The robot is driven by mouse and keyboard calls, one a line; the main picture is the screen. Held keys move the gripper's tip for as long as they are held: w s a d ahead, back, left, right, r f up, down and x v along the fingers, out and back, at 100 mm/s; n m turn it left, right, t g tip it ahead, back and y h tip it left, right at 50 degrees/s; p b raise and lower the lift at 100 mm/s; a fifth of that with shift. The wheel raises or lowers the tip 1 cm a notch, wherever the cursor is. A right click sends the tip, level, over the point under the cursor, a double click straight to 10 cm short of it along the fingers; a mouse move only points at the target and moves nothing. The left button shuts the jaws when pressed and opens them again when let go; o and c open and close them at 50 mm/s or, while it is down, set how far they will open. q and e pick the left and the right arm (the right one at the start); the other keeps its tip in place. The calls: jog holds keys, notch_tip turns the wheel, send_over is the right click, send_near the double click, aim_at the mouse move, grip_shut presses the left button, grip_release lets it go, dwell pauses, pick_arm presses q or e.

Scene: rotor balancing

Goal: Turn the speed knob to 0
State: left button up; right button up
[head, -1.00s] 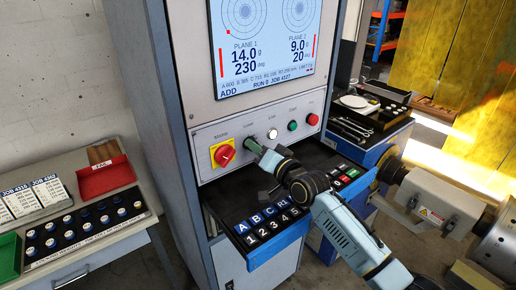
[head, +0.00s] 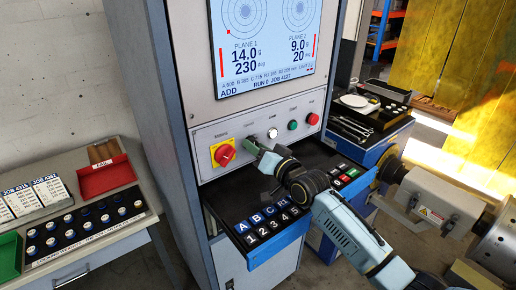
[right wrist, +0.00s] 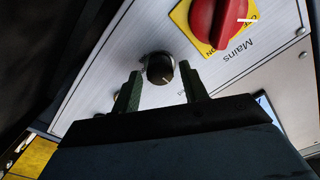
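The speed knob (right wrist: 160,68) is a small round black knob with a thin pale pointer line, on the light control panel (right wrist: 95,75). In the right wrist view its pointer line runs toward the lower edge of the picture. My right gripper (right wrist: 159,72) is open, with one green finger on each side of the knob and gaps still visible. I cannot tell how deep the fingertips reach around it. In the head view my right gripper (head: 251,147) is at the panel under the "Speed" label and hides the knob. My left gripper is not in view.
The red mains switch (head: 224,155) on its yellow plate is close left of the gripper. A white button (head: 272,133), a green button (head: 292,125) and a red button (head: 313,119) are to the right. The keypad drawer (head: 273,236) juts out below my right arm. The screen (head: 265,40) is above.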

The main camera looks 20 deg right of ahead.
jog(key=shift+o, duration=0.5)
jog(key=b+v, duration=0.1)
jog(key=v, duration=1.2)
jog(key=shift+s, duration=0.2)
